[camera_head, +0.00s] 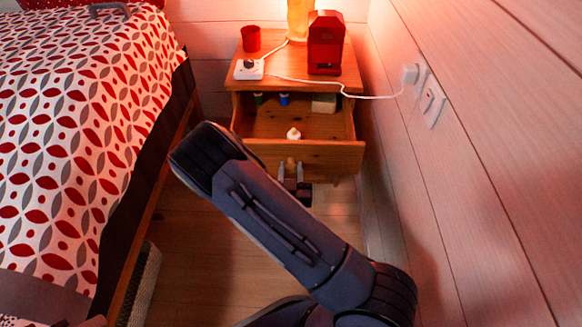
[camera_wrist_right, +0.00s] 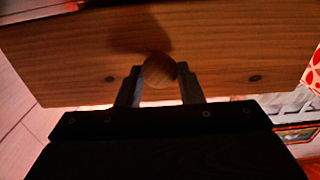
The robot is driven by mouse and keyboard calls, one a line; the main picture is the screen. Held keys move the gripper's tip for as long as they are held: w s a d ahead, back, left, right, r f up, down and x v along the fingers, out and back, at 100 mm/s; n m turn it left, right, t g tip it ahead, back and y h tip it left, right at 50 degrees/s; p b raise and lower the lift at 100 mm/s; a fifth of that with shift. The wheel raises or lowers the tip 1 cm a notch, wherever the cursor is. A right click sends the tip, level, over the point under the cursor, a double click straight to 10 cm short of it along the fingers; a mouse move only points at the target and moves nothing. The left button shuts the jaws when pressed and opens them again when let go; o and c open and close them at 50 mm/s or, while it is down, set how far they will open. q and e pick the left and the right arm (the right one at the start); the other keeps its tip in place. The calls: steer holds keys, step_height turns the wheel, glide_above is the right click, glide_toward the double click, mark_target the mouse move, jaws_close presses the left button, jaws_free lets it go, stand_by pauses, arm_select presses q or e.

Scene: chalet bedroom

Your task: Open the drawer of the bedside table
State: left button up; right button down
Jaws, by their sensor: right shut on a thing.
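The wooden bedside table (camera_head: 352,72) stands against the back wall. Its drawer (camera_head: 330,157) is pulled well out, and its inside shows from above with several small items in it. My right gripper (camera_head: 291,172) is at the middle of the drawer front. In the right wrist view, the two fingers are on either side of the round wooden knob (camera_wrist_right: 158,70), shut on it. The drawer front (camera_wrist_right: 230,45) fills much of that view. My right arm crosses the lower middle of the head view. My left gripper is not in view.
On the table top are a red cup (camera_head: 251,39), a red lantern-like box (camera_head: 325,45), a lamp (camera_head: 299,20) and a white device (camera_head: 249,69) with a cable to the wall socket (camera_head: 411,75). The bed (camera_head: 75,130) is close on the left; the wall is close on the right.

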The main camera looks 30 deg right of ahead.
steer(key=c, duration=1)
jaws_free()
steer(key=v, duration=0.8)
steer(key=shift+p, duration=0.45)
steer(key=shift+w+a, duration=0.1)
